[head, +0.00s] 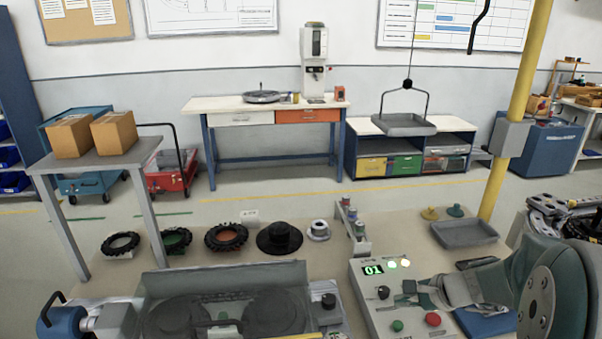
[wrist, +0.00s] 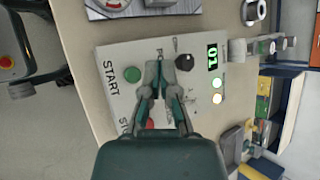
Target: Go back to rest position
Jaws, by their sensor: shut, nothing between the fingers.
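My gripper (head: 405,292) reaches in from the right on my green and grey arm in the head view, over the control box (head: 365,276). In the wrist view my gripper (wrist: 158,78) is shut and empty, its fingertips between the green button (wrist: 132,74) and the black knob (wrist: 184,62). The red button (wrist: 150,124) is partly hidden behind the fingers. I cannot tell how high the fingers are above the panel. The display (wrist: 212,57) reads 01 and two lights (wrist: 217,90) beside it glow.
Tyre rings (head: 226,237), a black hub (head: 279,240) and a grey tray (head: 464,233) lie on the table beyond the box. A machine with a clear cover (head: 225,280) stands left of the box. A yellow post (head: 510,130) rises at the right.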

